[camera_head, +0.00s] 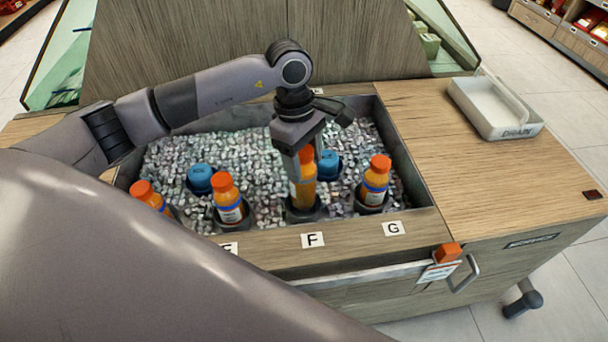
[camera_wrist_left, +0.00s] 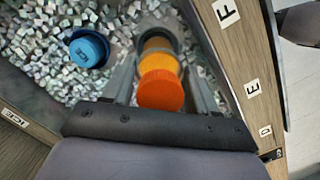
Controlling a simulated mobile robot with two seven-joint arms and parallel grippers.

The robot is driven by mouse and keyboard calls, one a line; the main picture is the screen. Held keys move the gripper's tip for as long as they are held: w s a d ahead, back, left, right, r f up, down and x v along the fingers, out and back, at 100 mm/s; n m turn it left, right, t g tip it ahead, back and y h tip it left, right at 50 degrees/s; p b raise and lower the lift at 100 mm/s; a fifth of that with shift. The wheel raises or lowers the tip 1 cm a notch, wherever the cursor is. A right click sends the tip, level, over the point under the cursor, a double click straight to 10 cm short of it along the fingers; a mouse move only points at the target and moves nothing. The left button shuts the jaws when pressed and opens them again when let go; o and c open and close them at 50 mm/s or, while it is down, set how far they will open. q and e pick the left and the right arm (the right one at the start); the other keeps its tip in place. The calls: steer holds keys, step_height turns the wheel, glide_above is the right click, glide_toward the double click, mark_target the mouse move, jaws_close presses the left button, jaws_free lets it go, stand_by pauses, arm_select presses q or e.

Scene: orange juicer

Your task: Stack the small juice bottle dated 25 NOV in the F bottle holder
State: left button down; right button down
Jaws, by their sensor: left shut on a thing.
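The small juice bottle (camera_head: 301,194) has orange juice and an orange cap, and stands upright at the dark F bottle holder (camera_head: 303,214), behind the F label (camera_head: 313,240). Its base appears to be in the holder; how deep I cannot tell. My left gripper (camera_head: 303,172) comes from above and is shut on this bottle, with a finger in front of it. In the left wrist view the bottle's orange cap (camera_wrist_left: 160,91) is between the two fingers of the left gripper (camera_wrist_left: 165,72). No date can be read. My right gripper is not in view.
Other orange-capped bottles stand at the left (camera_head: 147,195), behind the E label (camera_head: 228,201) and behind the G label (camera_head: 375,186). Blue-capped items (camera_head: 200,178) sit in the ice (camera_head: 255,160). A white drain tray (camera_head: 495,108) lies on the wooden counter at right.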

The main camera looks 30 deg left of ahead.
arm_select(q)
steer(key=shift+f, duration=2.4)
steer(key=shift+f+b, duration=0.4)
steer(key=shift+b, duration=0.1)
steer(key=shift+c, duration=1.6)
jaws_free()
steer(key=shift+r, duration=0.1)
steer(key=shift+r+p, duration=0.25)
steer(key=shift+p, duration=0.15)
steer(key=r, duration=0.4)
steer(key=a+r, duration=0.1)
steer(key=r, duration=0.7)
steer(key=shift+w+a, duration=0.1)
steer(key=shift+a, duration=0.3)
steer(key=shift+d, duration=0.1)
